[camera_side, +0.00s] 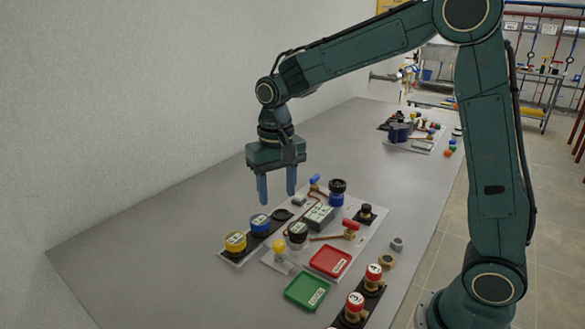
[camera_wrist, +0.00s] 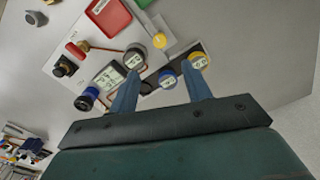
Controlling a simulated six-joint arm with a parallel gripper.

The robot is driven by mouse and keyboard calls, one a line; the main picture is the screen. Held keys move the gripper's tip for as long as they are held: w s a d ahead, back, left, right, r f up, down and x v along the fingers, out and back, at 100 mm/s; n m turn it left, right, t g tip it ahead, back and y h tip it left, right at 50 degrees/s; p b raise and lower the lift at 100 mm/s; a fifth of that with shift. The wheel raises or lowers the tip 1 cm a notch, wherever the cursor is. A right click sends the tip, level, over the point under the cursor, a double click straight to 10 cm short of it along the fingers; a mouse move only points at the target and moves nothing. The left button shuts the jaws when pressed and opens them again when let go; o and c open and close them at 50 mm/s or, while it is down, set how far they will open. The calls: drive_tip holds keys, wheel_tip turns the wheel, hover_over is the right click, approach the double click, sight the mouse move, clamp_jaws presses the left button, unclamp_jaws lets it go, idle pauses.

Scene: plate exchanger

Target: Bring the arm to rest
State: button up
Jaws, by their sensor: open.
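My gripper (camera_side: 277,187) hangs pointing down above the far left part of the board on the grey table. Its two blue fingers are apart, with nothing between them, and the tips look clear of the parts below. In the wrist view the fingers (camera_wrist: 162,88) stand spread in front of the board's parts. A blue-topped part (camera_side: 260,222) and a yellow-topped part (camera_side: 235,242) sit on a dark strip below the gripper. A dark round part with a blue base (camera_side: 336,192) stands to the right.
The board (camera_side: 345,245) carries a display box (camera_side: 319,217), a red-handled valve (camera_side: 350,226), a red tray (camera_side: 330,261) and a black-topped part (camera_side: 297,233). A green tray (camera_side: 306,291) and red-topped parts (camera_side: 355,303) lie nearer. The table's left side (camera_side: 150,235) is bare.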

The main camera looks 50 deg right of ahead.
drive_tip(key=shift+r, duration=0.1)
idle(0.3)
drive_tip(key=s+d+r+n+t, duration=0.1)
drive_tip(key=s+r+n+t, duration=0.1)
drive_tip(key=s, duration=0.9)
drive_tip(key=s+r+n+t, duration=0.2)
drive_tip(key=s+r, duration=0.3)
drive_tip(key=s, duration=0.6)
drive_tip(key=shift+s+d+n+t, duration=0.3)
drive_tip(key=shift+s+d+t, duration=0.05)
drive_tip(key=shift+t, duration=0.45)
